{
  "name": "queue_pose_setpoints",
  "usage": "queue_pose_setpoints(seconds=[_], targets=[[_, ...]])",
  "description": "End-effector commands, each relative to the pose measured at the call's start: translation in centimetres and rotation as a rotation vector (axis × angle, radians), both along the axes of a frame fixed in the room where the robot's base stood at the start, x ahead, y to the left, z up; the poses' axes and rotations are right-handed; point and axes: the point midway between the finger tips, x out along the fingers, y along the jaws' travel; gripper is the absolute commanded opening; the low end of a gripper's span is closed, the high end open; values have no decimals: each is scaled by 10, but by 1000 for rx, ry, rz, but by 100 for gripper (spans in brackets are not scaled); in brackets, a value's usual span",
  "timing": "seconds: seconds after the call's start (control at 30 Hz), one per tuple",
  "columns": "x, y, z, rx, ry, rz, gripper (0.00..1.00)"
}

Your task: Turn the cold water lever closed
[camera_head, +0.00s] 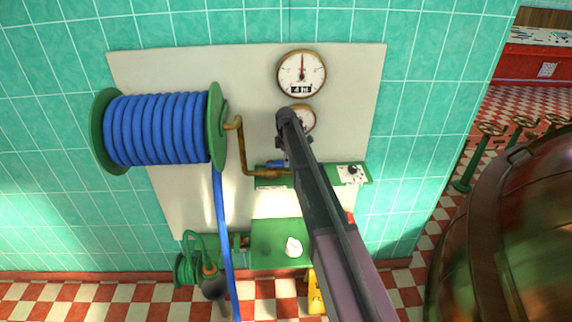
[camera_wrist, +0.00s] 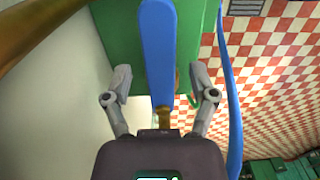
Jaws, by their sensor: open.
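The blue lever (camera_wrist: 158,40), which I take to be the cold water lever, is a long flat handle on a brass fitting (camera_wrist: 163,118) in the wrist view. My gripper (camera_wrist: 160,75) is open, with one finger on each side of the lever and a visible gap to each. In the head view a small blue part (camera_head: 277,163) shows by the brass pipe (camera_head: 247,160), left of my arm. My arm hides most of the valve and the gripper fingers there.
A blue hose reel (camera_head: 155,128) hangs left on the wall board, its hose (camera_head: 222,230) running down. A pressure gauge (camera_head: 302,73) sits above a smaller one. A green shelf (camera_head: 345,174) crosses the board. A large copper kettle (camera_head: 515,230) stands at right.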

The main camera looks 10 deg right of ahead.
Motion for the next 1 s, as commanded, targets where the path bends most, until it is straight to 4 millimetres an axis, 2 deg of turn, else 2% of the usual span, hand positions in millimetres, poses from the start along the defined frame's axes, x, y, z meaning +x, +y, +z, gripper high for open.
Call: queue_pose_setpoints(seconds=[0.47, 0.57, 0.73, 1.0], targets=[[0, 0, -5, 0, 0, 0, 74], [0, 0, -5, 0, 0, 0, 50], [0, 0, -5, 0, 0, 0, 0], [0, -2, -5, 0, 0, -6, 0]])
